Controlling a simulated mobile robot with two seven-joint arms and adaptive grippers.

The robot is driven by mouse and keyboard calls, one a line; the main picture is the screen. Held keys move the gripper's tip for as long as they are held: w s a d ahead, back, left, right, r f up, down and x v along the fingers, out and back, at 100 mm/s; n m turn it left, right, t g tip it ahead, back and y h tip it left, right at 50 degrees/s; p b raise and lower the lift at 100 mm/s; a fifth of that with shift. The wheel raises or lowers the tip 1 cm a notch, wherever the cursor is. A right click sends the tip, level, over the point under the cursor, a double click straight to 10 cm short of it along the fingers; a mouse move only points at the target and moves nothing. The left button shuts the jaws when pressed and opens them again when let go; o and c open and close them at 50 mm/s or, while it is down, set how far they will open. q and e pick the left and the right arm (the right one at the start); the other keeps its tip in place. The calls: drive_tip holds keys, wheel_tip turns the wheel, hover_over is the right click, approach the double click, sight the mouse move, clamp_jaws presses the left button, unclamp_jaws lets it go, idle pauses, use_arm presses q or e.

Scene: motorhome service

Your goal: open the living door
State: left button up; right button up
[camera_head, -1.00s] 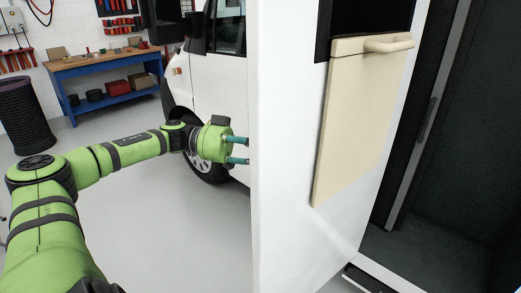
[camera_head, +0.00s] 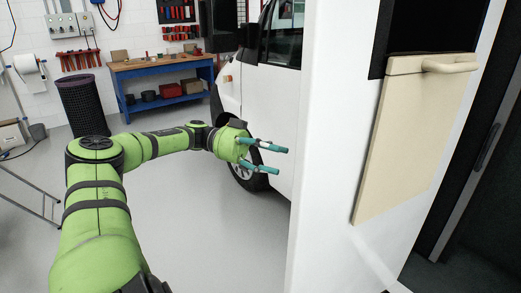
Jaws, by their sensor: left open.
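The living door (camera_head: 325,150) is white and stands swung open in the right half of the view, with its edge toward me. A beige panel (camera_head: 405,150) with a beige handle bar (camera_head: 452,65) is on its inner face, below a dark window. The dark doorway shows at the far right. My left gripper (camera_head: 283,160) is open and empty, its two teal fingers pointing right toward the door's edge. It appears just left of the door; I cannot tell whether it touches. The door's outer face is hidden. My right gripper is not in view.
The white vehicle cab (camera_head: 270,90) with its front wheel stands behind my left gripper. A blue workbench (camera_head: 165,85) and a dark mesh bin (camera_head: 84,105) are at the back. A ladder-like metal frame (camera_head: 35,195) is at the left. The grey floor between is clear.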

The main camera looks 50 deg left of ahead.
use_arm(q)
drive_tip(key=shift+v, duration=1.7)
